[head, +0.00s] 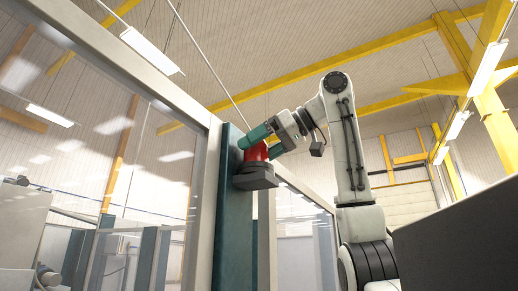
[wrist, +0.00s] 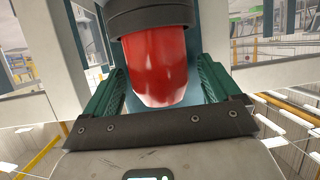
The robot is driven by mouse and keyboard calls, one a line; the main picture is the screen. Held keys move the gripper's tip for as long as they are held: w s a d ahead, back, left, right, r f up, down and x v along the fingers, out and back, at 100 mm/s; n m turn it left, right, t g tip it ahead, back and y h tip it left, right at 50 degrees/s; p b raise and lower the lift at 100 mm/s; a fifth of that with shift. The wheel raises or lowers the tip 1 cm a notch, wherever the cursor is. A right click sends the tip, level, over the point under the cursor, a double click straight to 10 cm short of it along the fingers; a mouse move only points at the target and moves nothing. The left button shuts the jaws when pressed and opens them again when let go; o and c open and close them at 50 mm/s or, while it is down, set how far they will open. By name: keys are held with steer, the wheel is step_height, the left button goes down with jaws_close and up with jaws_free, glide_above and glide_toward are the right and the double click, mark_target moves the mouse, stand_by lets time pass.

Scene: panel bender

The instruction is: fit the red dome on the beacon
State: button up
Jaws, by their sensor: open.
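The red dome (head: 256,153) stands on the beacon's dark grey base (head: 255,178), which juts from a teal post in the head view. In the wrist view the red dome (wrist: 160,62) meets the dark ring of the base (wrist: 150,19) at the top, with no gap visible. My gripper (head: 257,147) is at the dome, coming in from the upper right. Its green fingers stand on either side of the dome in the wrist view (wrist: 160,82). The jaws are open, and a space shows between the dome and the fingers. The dome's far side is hidden.
The teal post (head: 230,220) stands beside a pale frame (head: 203,200) with clear panels on the left. A dark grey panel (head: 460,245) fills the lower right. Yellow beams (head: 492,80) are far behind. Open air surrounds my arm on its upper right.

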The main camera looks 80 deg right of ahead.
steer(key=p+v, duration=0.1)
steer(key=v, duration=0.6)
steer(key=shift+s, duration=0.25)
steer(key=shift+r, duration=0.1)
stand_by(0.4)
